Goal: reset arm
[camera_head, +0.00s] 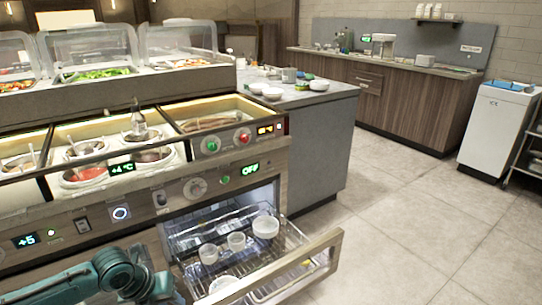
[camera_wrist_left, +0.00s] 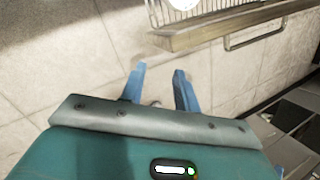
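My left arm (camera_head: 118,278), teal and dark, comes in at the bottom left of the head view, in front of the counter; its gripper fingers do not show there. In the left wrist view my left gripper (camera_wrist_left: 160,82) has two blue fingers standing apart with only floor tiles between them. It is open and empty. My right arm and gripper are in neither view.
An open drawer (camera_head: 328,246) with a wire rack holding several white bowls and cups juts out near my arm; its edge (camera_wrist_left: 210,33) tops the wrist view. Sauce wells (camera_head: 85,174) sit in the counter. Tiled floor (camera_head: 410,220) is clear at right.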

